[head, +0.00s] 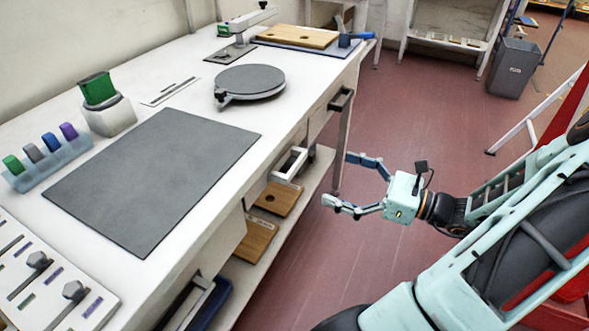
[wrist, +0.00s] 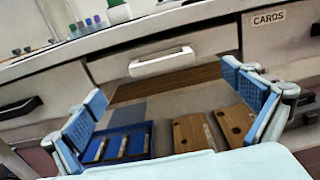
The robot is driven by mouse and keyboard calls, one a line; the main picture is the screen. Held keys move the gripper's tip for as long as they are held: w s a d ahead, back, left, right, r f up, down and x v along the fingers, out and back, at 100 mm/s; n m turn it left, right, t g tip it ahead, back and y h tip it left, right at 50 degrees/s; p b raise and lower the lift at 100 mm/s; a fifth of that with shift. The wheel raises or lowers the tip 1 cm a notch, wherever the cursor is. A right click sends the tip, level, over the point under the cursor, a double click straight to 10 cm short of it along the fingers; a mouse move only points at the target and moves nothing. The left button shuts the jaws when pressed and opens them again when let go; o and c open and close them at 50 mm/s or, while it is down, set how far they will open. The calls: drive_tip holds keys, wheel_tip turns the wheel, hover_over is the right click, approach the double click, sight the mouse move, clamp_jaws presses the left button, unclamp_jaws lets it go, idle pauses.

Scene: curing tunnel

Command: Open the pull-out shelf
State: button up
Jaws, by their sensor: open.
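The front with a white bar handle (wrist: 162,62) under the worktop seems to be the pull-out shelf; it looks shut in the wrist view. The handle (head: 290,165) also shows in the head view, on the bench's aisle side. My gripper (head: 339,180) is open and empty, to the right of that handle and apart from it. In the wrist view, its two blue-padded fingers (wrist: 164,82) stand wide apart, with the handle beyond and between them. Nothing hides the handle in the wrist view.
A drawer labelled CARDS (wrist: 269,18) is at the right and a black-handled drawer (wrist: 20,108) at the left. Below lie a blue tray (wrist: 113,143) and wooden boards (wrist: 190,132). The bench top (head: 200,95) holds a turntable (head: 250,80). The red floor (head: 425,110) beyond my gripper is clear.

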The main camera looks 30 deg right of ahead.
sight(281, 159)
drive_tip(key=b+x, duration=0.2)
drive_tip(key=x, duration=0.8)
drive_tip(key=shift+w+a+b, duration=0.15)
drive_tip(key=shift+b, duration=0.25)
